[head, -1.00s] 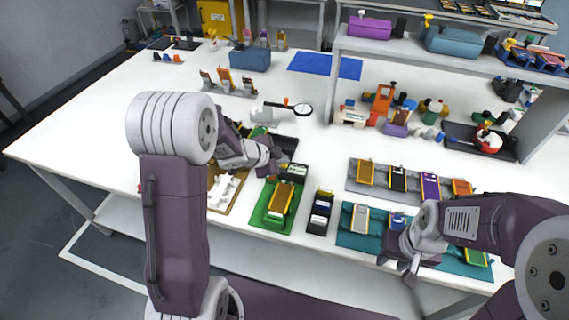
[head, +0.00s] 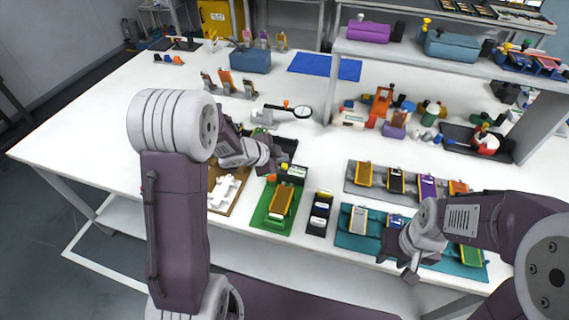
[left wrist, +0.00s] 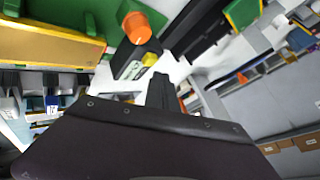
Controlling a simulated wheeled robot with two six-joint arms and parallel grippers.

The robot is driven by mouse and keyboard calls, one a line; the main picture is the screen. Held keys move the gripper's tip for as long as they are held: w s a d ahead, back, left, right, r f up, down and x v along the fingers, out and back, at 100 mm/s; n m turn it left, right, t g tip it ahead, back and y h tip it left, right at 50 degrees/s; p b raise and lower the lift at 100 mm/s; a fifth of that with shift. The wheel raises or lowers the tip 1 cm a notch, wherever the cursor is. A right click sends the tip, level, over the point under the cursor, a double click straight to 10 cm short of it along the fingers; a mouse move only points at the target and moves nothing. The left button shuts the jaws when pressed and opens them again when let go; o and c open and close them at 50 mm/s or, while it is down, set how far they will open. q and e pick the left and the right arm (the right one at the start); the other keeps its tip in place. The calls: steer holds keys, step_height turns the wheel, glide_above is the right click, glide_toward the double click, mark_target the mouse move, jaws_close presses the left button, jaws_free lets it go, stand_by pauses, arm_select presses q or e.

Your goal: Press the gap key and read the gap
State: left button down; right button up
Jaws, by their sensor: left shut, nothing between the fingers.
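A green fixture (head: 262,217) stands near the table's front edge with a gold-coloured pouch cell (head: 282,201) lying in it. At its back are an orange knob (head: 271,178), a small yellow key (head: 285,167) and a dark box with a pale label or display (head: 298,173). The left wrist view also shows the orange knob (left wrist: 137,28), the yellow key (left wrist: 150,60) and the pale display (left wrist: 133,70), whose text is too small to read. My left gripper (head: 271,168) is shut and empty beside the key; contact is unclear. My right gripper (head: 408,272) hangs over the front right; its jaws are unclear.
A black tray (head: 320,213) stands right of the fixture. A teal rack (head: 350,240) and a grey rack (head: 380,193) hold several cells at the right. A brown board with white parts (head: 224,190) lies left. A dial gauge (head: 301,112) stands behind.

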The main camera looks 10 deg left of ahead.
mark_target(282, 167)
arm_select(q)
step_height(282, 167, up, 5)
steer(key=p, duration=0.5)
steer(key=shift+r, duration=0.1)
stand_by(0.7)
step_height(282, 167, up, 6)
steer(key=s+d+n+t, duration=0.1)
steer(key=d+n, duration=0.1)
steer(key=s+a+f+n+g+y, duration=0.1)
steer(key=s+f+n+g, duration=0.1)
steer(key=s+n, duration=0.2)
steer(key=s+a+f+n+g+y, duration=0.1)
steer(key=s+f+n+g, duration=0.2)
steer(key=s, duration=0.8)
steer(key=s+a+f+n+g+y, duration=0.1)
steer(key=s+a+f+n+g, duration=0.1)
steer(key=s+n, duration=0.3)
steer(key=shift+s+f+n+g+y, duration=0.3)
steer(key=shift+s+f+g+y, duration=0.15)
steer(key=shift+s, duration=0.8)
